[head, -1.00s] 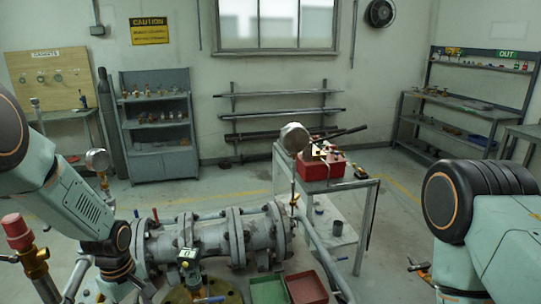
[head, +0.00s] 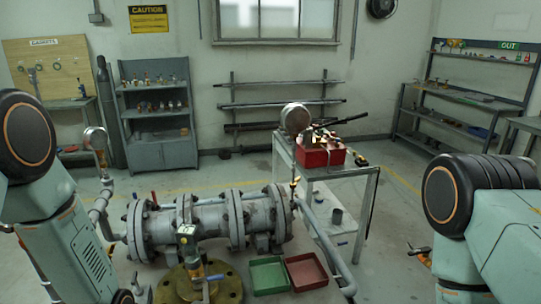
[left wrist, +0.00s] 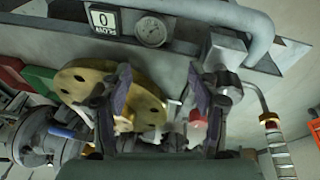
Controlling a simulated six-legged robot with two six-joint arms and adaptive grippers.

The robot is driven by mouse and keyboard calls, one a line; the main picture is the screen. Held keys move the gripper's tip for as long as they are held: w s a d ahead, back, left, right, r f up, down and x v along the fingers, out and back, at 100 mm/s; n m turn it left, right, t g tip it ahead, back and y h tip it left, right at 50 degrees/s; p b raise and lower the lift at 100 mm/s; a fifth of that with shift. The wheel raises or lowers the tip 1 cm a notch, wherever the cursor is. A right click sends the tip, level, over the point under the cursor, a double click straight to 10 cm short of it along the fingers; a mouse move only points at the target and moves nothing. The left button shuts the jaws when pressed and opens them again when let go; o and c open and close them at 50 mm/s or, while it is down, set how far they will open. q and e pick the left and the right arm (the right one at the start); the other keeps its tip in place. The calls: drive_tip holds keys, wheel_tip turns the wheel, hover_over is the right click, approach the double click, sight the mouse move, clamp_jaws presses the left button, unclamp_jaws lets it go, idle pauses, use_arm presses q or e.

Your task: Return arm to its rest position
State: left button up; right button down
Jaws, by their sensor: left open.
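My left arm (head: 75,240) comes down at the left edge of the head view, beside the grey flanged pipe (head: 208,222) and apart from it. Its gripper is mostly out of that view at the bottom. In the left wrist view my left gripper (left wrist: 158,112) has its two dark fingers spread apart with nothing held between them. A brass flange disc (left wrist: 82,80) with bolt holes lies behind the fingers there. It also shows in the head view (head: 229,288). My right arm (head: 490,230) fills the right edge; its gripper is out of view.
A green tray (head: 269,262) and a red tray (head: 322,261) sit in front of the pipe. A metal cart (head: 371,200) carries a red box (head: 320,157). Open floor lies right of the cart.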

use_arm(q)
drive_tip(key=s+d+f+m+g+b, duration=0.1)
drive_tip(key=s+f+m+b, duration=0.1)
drive_tip(key=s+f+b, duration=0.5)
drive_tip(key=s+d+f+m+g+b, duration=0.2)
drive_tip(key=s+f+b, duration=0.6)
drive_tip(key=s+f, duration=0.5)
drive_tip(key=s, duration=0.5)
drive_tip(key=shift+s+y, duration=0.35)
drive_tip(key=shift+y, duration=0.05)
use_arm(e)
wheel_tip(320, 180, down, 17)
drive_tip(key=shift+d, duration=0.1)
use_arm(q)
drive_tip(key=shift+c, duration=0.4)
